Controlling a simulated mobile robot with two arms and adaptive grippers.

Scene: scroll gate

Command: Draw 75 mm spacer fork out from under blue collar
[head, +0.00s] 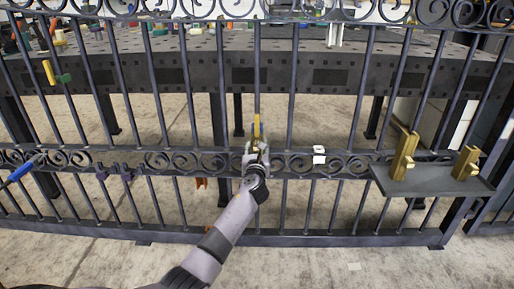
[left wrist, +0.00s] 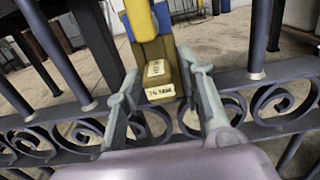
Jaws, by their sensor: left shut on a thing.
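My left gripper (head: 256,150) reaches the gate's scroll band at the middle bar in the head view. In the left wrist view its fingers (left wrist: 165,100) are closed around a brass-coloured spacer fork (left wrist: 153,50) with white labels; their print is too blurred to read surely. A yellow upright piece (left wrist: 141,18) stands above the fork. Parts of a blue collar (left wrist: 163,18) show beside and behind the yellow piece. Whether the fork still touches the collar is hidden. My right gripper is not in view.
The dark iron gate (head: 300,236) spans the view, with scrolls beside the gripper. A grey tray (head: 432,182) at right holds two brass blocks (head: 404,156). A white clip (head: 319,155) and purple clips (head: 125,172) sit on the scroll band. A perforated table (head: 200,70) stands behind.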

